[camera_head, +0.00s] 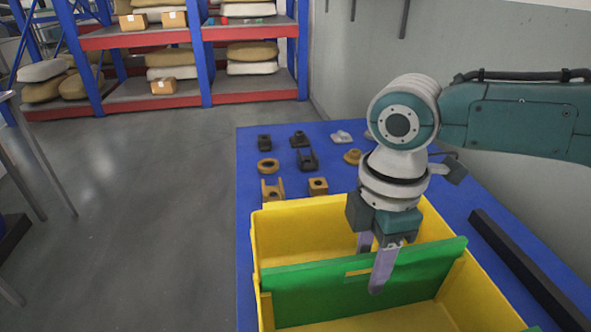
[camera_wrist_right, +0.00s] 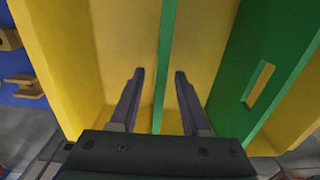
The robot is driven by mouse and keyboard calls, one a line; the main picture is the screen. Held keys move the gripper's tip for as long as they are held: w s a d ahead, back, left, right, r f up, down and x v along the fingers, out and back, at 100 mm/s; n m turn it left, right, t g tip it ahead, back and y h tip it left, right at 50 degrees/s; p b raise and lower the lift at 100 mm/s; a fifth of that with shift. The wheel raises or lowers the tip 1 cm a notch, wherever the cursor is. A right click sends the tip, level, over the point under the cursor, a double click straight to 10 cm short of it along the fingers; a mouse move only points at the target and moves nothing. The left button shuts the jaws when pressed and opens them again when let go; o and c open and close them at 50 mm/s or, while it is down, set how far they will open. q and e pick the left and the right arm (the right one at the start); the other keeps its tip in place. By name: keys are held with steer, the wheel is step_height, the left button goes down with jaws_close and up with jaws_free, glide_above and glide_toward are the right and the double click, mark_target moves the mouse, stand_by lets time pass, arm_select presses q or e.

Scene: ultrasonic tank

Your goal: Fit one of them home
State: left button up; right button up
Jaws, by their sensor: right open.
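A yellow bin (camera_head: 282,222) stands on the blue table. A green divider panel (camera_head: 310,293) with a small slot crosses it; whether it is fully seated I cannot tell. My right gripper (camera_head: 371,268) is open over it, one finger in front of the panel and one behind. In the right wrist view the panel's thin edge (camera_wrist_right: 167,50) runs between the open fingers (camera_wrist_right: 160,72), with gaps on both sides. A second green panel (camera_wrist_right: 235,85) with a slot stands to the right there. My left gripper is out of view.
Several small dark, brown and light parts, including a brown ring (camera_head: 268,166) and a brown block (camera_head: 318,186), lie on the blue table (camera_head: 246,150) behind the bin. A black bar (camera_head: 525,265) lies right of the bin. Shelves (camera_head: 140,100) stand far back.

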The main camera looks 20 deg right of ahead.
step_height(320, 180, up, 10)
steer(key=shift+f+p, duration=0.1)
steer(key=shift+p, duration=1.05)
